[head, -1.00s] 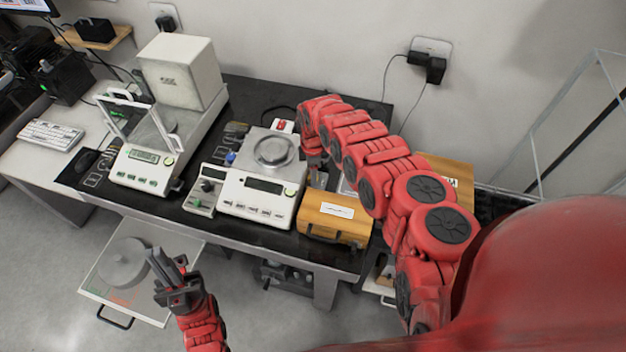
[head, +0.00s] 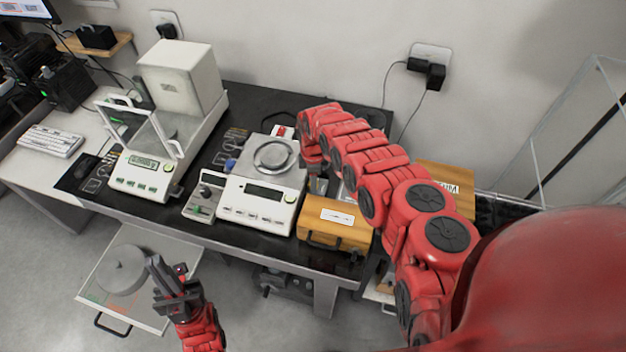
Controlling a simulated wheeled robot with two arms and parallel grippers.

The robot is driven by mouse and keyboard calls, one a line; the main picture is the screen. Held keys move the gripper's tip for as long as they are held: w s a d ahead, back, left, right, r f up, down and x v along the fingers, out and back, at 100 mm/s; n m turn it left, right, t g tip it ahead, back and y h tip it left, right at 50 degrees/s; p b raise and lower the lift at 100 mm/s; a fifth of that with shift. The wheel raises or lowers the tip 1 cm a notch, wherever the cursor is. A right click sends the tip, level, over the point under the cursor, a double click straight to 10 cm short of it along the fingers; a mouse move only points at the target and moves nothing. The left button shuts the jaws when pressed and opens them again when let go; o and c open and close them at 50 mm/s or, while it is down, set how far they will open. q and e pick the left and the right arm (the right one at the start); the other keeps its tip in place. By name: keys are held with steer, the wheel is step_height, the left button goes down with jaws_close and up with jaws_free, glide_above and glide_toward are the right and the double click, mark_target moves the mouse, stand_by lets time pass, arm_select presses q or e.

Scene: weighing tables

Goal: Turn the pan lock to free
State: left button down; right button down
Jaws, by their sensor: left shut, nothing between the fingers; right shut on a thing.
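The top-loading balance (head: 263,190) with its round steel pan (head: 274,155) stands mid-table. My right arm reaches over from the right and bends down beside the balance's right side. My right gripper (head: 318,186) is mostly hidden under my own wrist. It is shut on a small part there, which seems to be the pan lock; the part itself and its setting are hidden. A small red item shows behind the pan, at its back edge. My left gripper (head: 163,274) is shut and empty, low in front of the table.
A wooden box (head: 336,222) stands right of the balance. A low tray (head: 172,262) with a grey round weight (head: 123,271) is by my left gripper.

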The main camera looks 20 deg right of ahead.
steer(key=m, duration=0.3)
steer(key=shift+m+b, duration=0.45)
steer(key=shift+m, duration=0.35)
steer(key=shift+m+b, duration=0.75)
steer(key=shift+m, duration=1.25)
steer(key=c, duration=0.7)
jaws_free()
steer(key=shift+c, duration=0.2)
steer(key=shift+r, duration=0.1)
